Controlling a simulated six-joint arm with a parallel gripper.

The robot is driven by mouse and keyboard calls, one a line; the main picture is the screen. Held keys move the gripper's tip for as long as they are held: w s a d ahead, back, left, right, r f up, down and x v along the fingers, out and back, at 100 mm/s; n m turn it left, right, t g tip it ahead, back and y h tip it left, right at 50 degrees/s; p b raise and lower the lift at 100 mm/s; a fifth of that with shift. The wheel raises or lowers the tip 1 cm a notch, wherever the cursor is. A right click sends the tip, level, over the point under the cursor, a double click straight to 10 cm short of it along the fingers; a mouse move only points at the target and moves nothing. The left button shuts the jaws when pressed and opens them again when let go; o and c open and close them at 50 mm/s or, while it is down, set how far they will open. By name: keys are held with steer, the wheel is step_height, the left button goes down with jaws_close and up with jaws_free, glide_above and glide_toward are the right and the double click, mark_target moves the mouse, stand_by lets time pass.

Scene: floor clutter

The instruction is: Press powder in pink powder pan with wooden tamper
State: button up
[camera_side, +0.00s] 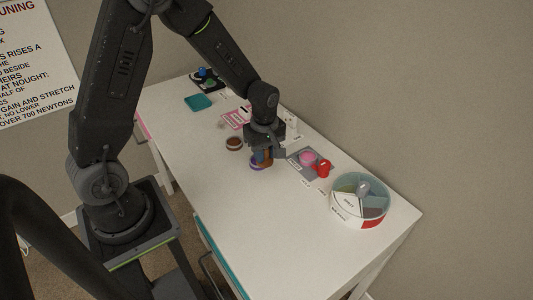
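The pink powder pan (307,157) sits on a grey square plate (296,161) right of the table's middle. My gripper (262,156) points down, left of that plate and apart from the pan. An orange-brown upright piece (261,157), which looks like the wooden tamper, is between or right beside my fingers. Its lower end is at a small purple round item (256,167) on the table. My fingers partly hide the piece, and I cannot tell whether they are closed on it.
A red object (323,169) stands at the grey plate's right corner, close to the pan. A round sectioned container (346,213) is at the right end. A brown round pan (234,143) and teal tray (198,102) lie to the left. The front right tabletop (275,220) is clear.

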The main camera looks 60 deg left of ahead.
steer(key=c, duration=0.3)
steer(key=w+f, duration=0.2)
steer(key=w, duration=1.6)
steer(key=shift+s+a+f, duration=0.1)
steer(key=shift+a+f, duration=0.15)
steer(key=shift+f, duration=1.15)
steer(key=shift+a+f, duration=0.2)
steer(key=shift+f, duration=1.2)
